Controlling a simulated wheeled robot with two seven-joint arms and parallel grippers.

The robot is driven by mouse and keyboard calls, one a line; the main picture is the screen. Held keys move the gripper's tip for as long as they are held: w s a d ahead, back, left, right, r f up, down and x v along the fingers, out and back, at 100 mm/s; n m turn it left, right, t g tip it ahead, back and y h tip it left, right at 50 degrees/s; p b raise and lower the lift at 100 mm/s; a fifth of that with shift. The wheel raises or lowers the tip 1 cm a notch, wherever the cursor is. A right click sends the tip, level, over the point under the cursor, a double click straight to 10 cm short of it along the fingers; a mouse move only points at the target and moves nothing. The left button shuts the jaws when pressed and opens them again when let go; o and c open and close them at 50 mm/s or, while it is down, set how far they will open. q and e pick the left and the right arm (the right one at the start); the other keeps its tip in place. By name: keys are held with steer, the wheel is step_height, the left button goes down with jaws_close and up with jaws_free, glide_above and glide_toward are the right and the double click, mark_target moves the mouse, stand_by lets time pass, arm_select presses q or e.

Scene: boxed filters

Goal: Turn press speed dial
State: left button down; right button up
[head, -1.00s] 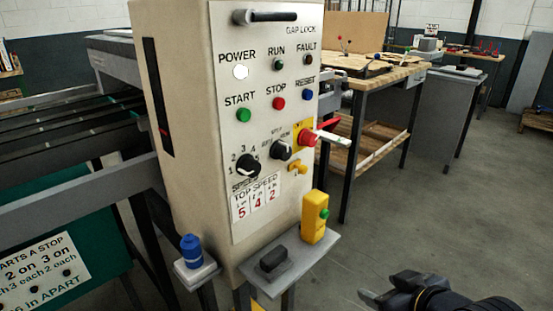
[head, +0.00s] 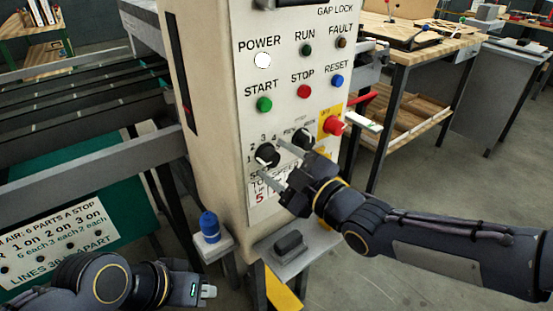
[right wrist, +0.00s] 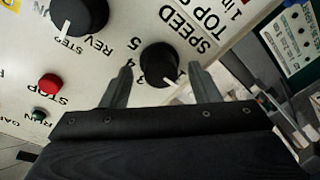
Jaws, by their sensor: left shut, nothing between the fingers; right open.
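The speed dial (head: 267,156) is a black knob with a white pointer line on the beige control panel, with numbers around it. In the right wrist view the dial (right wrist: 160,65) sits between the two fingertips, with its pointer near the 3 and 4. My right gripper (head: 278,166) is open in front of the dial, with its fingers to either side; it also shows in the right wrist view (right wrist: 160,85). I cannot tell whether the fingers touch the knob. My left gripper (head: 207,291) is shut and empty at the lower left, away from the panel.
A second black selector knob (head: 303,138) is close to the right of the dial. A red knob (head: 334,125) on a yellow plate sits further right. A blue-capped bottle (head: 210,226) and a dark block (head: 289,243) stand on small shelves below.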

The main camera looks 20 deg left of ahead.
steer(key=shift+w+a, duration=0.3)
steer(key=shift+a, duration=0.2)
steer(key=shift+c, duration=0.3)
steer(key=shift+f, duration=0.1)
steer(key=c, duration=0.8)
